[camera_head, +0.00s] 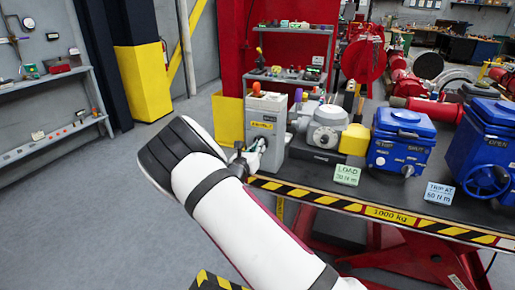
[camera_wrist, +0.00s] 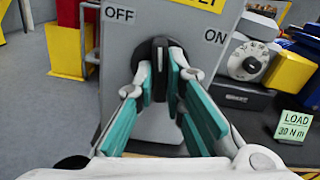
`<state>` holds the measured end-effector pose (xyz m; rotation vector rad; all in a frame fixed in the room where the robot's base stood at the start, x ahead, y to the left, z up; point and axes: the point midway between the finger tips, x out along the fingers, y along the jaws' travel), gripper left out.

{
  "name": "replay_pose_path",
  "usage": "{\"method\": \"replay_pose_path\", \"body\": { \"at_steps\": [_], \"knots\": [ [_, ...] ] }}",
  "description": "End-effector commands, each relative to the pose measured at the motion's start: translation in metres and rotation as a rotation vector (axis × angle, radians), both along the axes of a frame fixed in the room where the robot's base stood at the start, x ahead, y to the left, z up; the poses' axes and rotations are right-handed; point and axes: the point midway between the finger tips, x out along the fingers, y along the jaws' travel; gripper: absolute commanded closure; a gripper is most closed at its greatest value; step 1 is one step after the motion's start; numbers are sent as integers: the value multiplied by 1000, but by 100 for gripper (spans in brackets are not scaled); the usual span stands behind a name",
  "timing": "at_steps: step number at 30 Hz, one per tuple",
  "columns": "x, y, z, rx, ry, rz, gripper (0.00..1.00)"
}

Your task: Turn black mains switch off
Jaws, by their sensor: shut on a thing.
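The black mains switch (camera_wrist: 159,50) is a round knob with an upright grip bar on the front of a grey box (camera_wrist: 118,70). The box has an OFF label at the upper left of the knob and an ON label at its upper right. My gripper (camera_wrist: 161,84) has its teal-padded fingers shut on the bar from both sides. The bar looks about vertical, between the two labels; its exact angle is partly hidden by the fingers. In the head view the grey box (camera_head: 262,128) stands at the bench's left end, with my gripper (camera_head: 254,154) at its front.
A LOAD card (camera_head: 347,175) and a TRIP AT card (camera_head: 439,193) are at the bench's striped front edge (camera_head: 320,199). The floor at left is clear.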

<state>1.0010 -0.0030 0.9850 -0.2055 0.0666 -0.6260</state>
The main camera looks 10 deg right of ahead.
Motion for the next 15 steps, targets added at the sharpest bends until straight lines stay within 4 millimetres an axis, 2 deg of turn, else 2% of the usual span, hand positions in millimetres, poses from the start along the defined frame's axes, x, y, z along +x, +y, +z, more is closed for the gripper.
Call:
{"method": "replay_pose_path", "body": {
  "at_steps": [15],
  "knots": [
    [0,0,-1,-337,246,0,100]
  ]
}}
